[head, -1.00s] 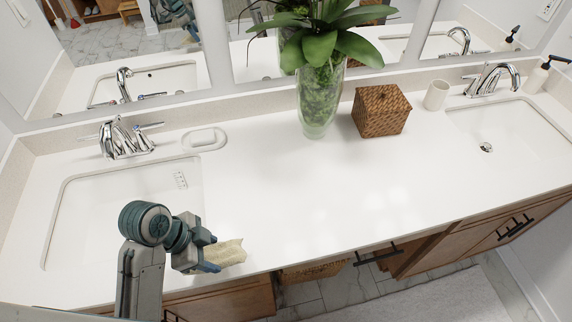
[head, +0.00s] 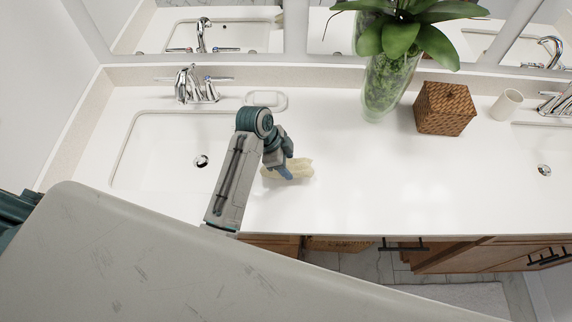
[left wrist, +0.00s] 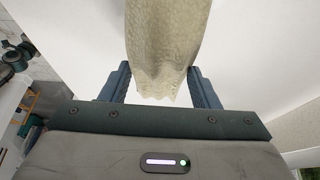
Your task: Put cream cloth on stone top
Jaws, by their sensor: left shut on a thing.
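The cream cloth (head: 298,170) is held by my left gripper (head: 284,172) over the white stone top (head: 340,205), just right of the left sink. In the left wrist view the cloth (left wrist: 168,45) is a ribbed, pale strip between the two blue fingers of the left gripper (left wrist: 160,85), against the white surface. I cannot tell whether the cloth touches the stone top. Part of it is hidden by the gripper. My right gripper is not in view.
The left sink (head: 165,150) with its chrome faucet (head: 190,85) lies to the left. A white soap dish (head: 266,100), a glass vase (head: 385,90) with a plant, a wicker box (head: 444,108) and a cup (head: 507,104) stand along the back. The middle of the top is clear.

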